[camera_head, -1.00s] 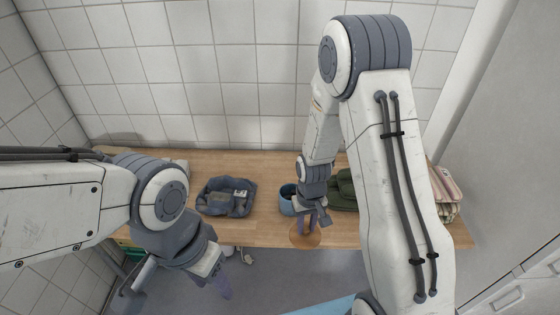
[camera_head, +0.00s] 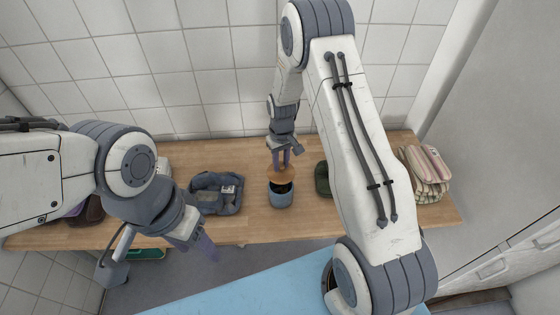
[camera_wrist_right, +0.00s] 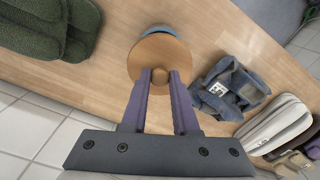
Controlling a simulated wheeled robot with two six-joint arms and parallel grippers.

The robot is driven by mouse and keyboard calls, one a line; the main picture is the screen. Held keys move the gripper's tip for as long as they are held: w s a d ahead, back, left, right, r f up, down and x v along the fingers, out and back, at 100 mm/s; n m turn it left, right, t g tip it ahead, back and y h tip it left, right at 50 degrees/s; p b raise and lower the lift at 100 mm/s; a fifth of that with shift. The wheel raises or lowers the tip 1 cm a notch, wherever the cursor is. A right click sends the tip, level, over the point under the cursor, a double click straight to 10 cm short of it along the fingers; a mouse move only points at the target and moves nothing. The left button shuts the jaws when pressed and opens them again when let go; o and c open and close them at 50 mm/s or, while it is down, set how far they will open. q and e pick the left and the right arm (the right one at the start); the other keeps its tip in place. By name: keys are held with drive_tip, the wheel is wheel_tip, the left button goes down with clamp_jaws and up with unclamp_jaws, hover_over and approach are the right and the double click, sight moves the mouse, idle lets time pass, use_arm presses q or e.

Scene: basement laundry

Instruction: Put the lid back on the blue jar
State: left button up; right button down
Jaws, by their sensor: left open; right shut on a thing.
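The blue jar (camera_head: 281,199) stands upright on the wooden table, its dark mouth partly showing. My right gripper (camera_head: 281,162) is shut on the knob of the round wooden lid (camera_head: 282,174). The lid is roughly level and overlaps the far part of the jar's mouth in the head view; it looks raised above the rim. In the right wrist view, the lid (camera_wrist_right: 150,52) hides most of the jar, and only a blue strip of the jar (camera_wrist_right: 158,29) shows past its edge. My left gripper (camera_head: 208,248) is open and empty, in front of the table's front edge.
Folded blue-grey clothing (camera_head: 216,194) lies left of the jar. A dark green cloth (camera_head: 322,178) lies close to its right. Striped folded towels (camera_head: 425,172) sit at the table's right end. The tiled wall (camera_head: 200,80) stands behind; bare wood surrounds the jar.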

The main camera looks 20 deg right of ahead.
sight(281, 172)
drive_tip(key=shift+f+b, duration=2)
drive_tip(key=shift+f, duration=1)
drive_tip(key=shift+s+f, duration=0.1)
drive_tip(key=shift+c, duration=0.6)
unclamp_jaws()
drive_tip(key=shift+r+p, duration=2.6)
drive_tip(key=shift+r, duration=0.95)
